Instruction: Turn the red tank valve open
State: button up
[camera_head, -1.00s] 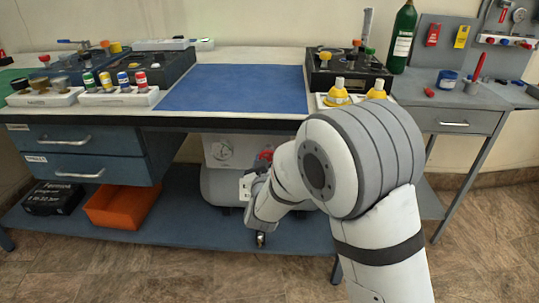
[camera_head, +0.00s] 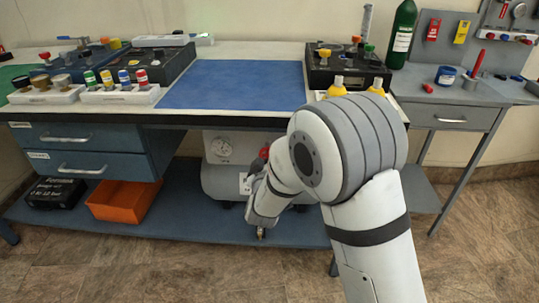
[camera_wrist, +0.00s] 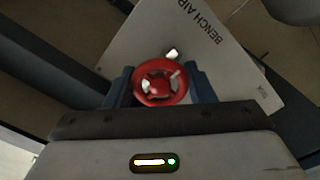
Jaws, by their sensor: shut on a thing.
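The red tank valve (camera_wrist: 161,83) is a round red handwheel with spokes, seen in the wrist view in front of a white panel marked BENCH AIR (camera_wrist: 190,45). My gripper (camera_wrist: 161,76) has its two dark blue fingers on either side of the wheel, shut on it. In the head view a bit of the red valve (camera_head: 264,152) shows under the bench, beside the grey-white tank unit (camera_head: 222,170). My arm hides much of that unit and the fingers there. I cannot tell how far the valve is turned.
The unit stands on the blue lower shelf (camera_head: 180,225), with an orange bin (camera_head: 120,205) and a black case (camera_head: 55,192) to the left. The bench top (camera_head: 282,53) above carries trays and a blue mat (camera_head: 235,85). The tiled floor in front is clear.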

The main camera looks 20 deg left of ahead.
jog(key=shift+f, duration=0.15)
jog(key=o, duration=1)
jog(key=p+v, duration=0.1)
jog(key=v, duration=0.6)
jog(key=shift+s, duration=0.4)
